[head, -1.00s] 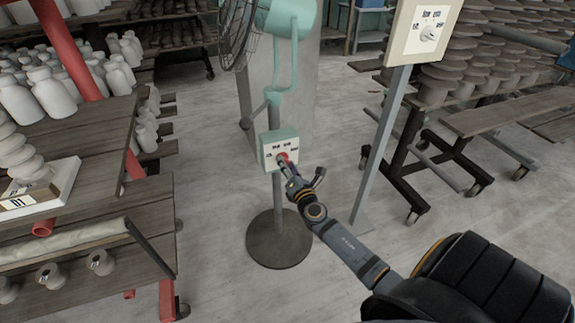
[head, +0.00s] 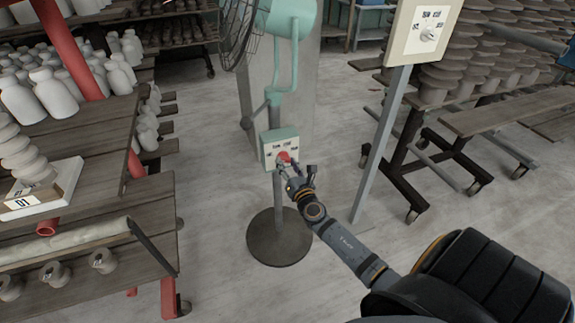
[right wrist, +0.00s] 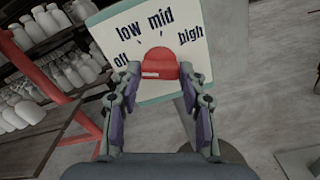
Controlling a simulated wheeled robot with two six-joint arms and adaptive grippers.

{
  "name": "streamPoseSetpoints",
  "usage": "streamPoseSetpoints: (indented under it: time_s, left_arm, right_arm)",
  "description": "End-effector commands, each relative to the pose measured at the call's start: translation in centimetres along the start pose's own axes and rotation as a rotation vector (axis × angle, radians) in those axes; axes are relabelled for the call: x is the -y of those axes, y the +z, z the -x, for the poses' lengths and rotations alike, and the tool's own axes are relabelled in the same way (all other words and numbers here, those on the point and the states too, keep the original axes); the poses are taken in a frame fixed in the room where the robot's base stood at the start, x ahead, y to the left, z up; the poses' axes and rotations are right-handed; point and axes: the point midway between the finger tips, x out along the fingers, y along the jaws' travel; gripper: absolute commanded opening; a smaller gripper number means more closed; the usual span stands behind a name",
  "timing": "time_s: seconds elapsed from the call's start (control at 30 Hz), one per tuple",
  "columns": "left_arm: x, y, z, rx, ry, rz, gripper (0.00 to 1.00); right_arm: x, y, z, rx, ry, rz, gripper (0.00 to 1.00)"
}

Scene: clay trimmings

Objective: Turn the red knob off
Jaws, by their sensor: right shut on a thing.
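The red knob (head: 284,157) sits on the front of the pale green control box (head: 266,150) on the fan's stand. In the right wrist view the red knob (right wrist: 158,62) is large, with labels off, low, mid and high around it. A white mark shows low on its face; I cannot tell surely which label it points to. My right gripper (head: 287,165) is at the box, and its two fingers (right wrist: 157,78) stand on either side of the knob, shut on it. My left gripper is not in view.
A second panel with a pale dial (head: 428,34) stands on a grey post at the right. A wooden rack with white bottles (head: 55,92) is at the left. The fan's round base (head: 279,238) rests on the floor, with clear floor around it.

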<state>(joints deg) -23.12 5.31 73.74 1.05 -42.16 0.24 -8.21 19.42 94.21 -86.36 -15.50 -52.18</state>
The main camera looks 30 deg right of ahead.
Motion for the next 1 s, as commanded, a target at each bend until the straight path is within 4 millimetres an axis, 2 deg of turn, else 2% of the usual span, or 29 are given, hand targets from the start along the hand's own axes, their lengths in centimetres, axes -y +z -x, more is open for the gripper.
streamPoseSetpoints:
  time_s: [0.2, 0.23, 0.4, 0.63, 0.77, 0.87, 1.0]
  left_arm:
    - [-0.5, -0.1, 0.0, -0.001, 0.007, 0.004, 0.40]
    - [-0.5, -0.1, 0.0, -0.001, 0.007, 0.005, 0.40]
    - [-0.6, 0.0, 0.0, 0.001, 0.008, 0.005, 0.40]
    - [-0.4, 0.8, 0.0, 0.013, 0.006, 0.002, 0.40]
    - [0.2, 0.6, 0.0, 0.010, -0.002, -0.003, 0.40]
    - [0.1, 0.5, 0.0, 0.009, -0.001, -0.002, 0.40]
    - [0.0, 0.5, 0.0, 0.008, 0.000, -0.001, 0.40]
  right_arm:
    - [0.1, -0.3, 0.1, -0.005, -0.001, 0.002, 0.10]
    - [0.1, -0.3, 0.1, -0.005, -0.001, 0.002, 0.42]
    - [0.1, -0.2, 0.1, -0.004, -0.001, 0.001, 0.64]
    - [0.0, -0.1, 0.0, -0.002, 0.000, 0.001, 0.64]
    - [0.1, -0.1, 0.6, -0.002, 0.000, 0.001, 0.64]
    - [0.1, -0.2, 2.3, -0.004, -0.001, 0.002, 0.64]
    - [0.1, -0.3, 5.8, -0.007, -0.001, 0.001, 0.64]
